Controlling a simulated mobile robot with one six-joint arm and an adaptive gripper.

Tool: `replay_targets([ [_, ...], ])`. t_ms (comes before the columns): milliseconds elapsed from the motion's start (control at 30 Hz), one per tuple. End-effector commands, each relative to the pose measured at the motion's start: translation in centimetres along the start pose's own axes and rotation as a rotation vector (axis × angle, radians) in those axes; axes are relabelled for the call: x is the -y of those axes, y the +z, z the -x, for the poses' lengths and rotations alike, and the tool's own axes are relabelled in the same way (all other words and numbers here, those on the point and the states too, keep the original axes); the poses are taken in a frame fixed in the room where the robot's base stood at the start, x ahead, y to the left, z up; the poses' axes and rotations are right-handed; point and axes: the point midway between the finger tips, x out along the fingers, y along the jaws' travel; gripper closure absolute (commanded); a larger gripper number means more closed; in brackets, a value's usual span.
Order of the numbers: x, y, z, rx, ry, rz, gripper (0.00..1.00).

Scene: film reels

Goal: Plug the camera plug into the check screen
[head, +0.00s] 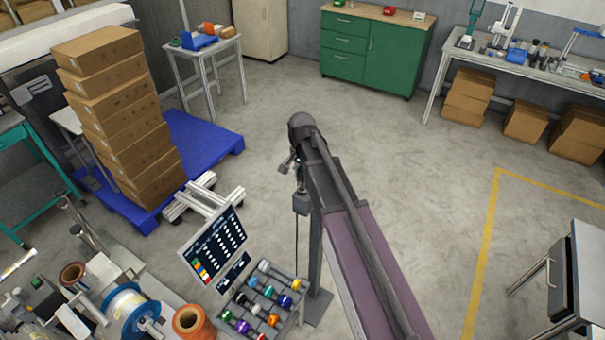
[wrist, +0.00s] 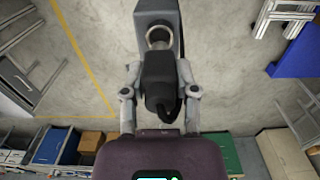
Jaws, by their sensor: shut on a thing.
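My gripper (wrist: 160,92) shows in the wrist view, with its two grey fingers on either side of a black plug (wrist: 159,72). It is shut on the plug, and a dark cable bends at the plug's near end. A metal ring and a dark grey block lie at the far end; I cannot tell whether the plug touches the block. In the head view my gripper (head: 291,163) is small at the end of my raised arm. A dark cable hangs below it. A lit screen (head: 214,245), likely the check screen, stands tilted at lower left; its socket is not discernible.
A rack of coloured reels (head: 262,302) stands beside the screen. A bench with larger reels (head: 125,310) is at lower left. Stacked cartons (head: 125,125) stand on a blue pallet (head: 205,140). A green cabinet (head: 370,50) is at the back. The floor at right centre is clear.

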Motion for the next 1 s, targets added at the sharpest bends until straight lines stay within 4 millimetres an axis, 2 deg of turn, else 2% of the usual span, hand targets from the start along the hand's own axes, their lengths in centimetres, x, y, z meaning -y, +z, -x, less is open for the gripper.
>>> replay_targets([
  [367, 0.0, 0.0, -0.1, 0.0, 0.0, -0.001, 1.0],
  [1000, -0.1, -0.1, -2.3, 0.0, 0.0, -0.002, 1.0],
])
